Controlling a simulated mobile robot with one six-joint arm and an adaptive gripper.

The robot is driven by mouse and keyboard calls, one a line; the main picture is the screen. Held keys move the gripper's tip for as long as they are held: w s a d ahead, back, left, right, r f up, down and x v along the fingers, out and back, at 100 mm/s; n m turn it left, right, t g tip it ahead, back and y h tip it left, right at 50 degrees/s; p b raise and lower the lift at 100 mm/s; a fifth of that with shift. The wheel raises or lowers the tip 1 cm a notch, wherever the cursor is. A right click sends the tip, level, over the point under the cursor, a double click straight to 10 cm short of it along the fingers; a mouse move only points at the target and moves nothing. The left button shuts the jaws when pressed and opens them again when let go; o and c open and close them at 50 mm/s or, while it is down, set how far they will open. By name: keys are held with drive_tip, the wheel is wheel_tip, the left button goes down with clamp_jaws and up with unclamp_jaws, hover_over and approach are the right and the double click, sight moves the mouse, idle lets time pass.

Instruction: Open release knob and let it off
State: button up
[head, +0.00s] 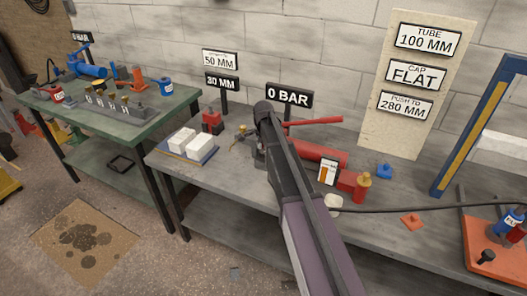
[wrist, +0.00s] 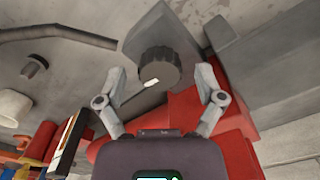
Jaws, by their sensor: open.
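The release knob (wrist: 157,68) is a dark ribbed round knob with a white mark, on a grey block (wrist: 185,30) of the red hand pump (wrist: 185,105). In the wrist view, my gripper (wrist: 160,78) is open. Its fingers stand on the left and right of the knob with gaps on both sides, nothing between them held. In the head view, my arm hides the knob and the gripper; the red pump body (head: 320,152) and its red handle (head: 315,122) show beyond it. A sign (head: 289,96) behind the pump reads 0 BAR.
Right of the pump stand a red-orange bottle (head: 361,187), a blue piece (head: 384,171) and a blue-yellow frame (head: 470,130). A black hose (head: 420,208) crosses the bench (head: 215,190). White blocks (head: 187,143) lie to the left. A green table (head: 150,118) stands further left.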

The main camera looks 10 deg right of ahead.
sight(263, 151)
drive_tip(key=shift+r+p, duration=6.7)
drive_tip(key=shift+r, duration=0.4)
drive_tip(key=s+f+n+b, duration=0.3)
drive_tip(key=s+n, duration=1.1)
drive_tip(key=s, duration=1.4)
drive_tip(key=shift+s+f+n, duration=0.15)
drive_tip(key=shift+n, duration=0.15)
drive_tip(key=shift+d, duration=0.1)
drive_tip(key=shift+s, duration=0.35)
drive_tip(key=c, duration=0.4)
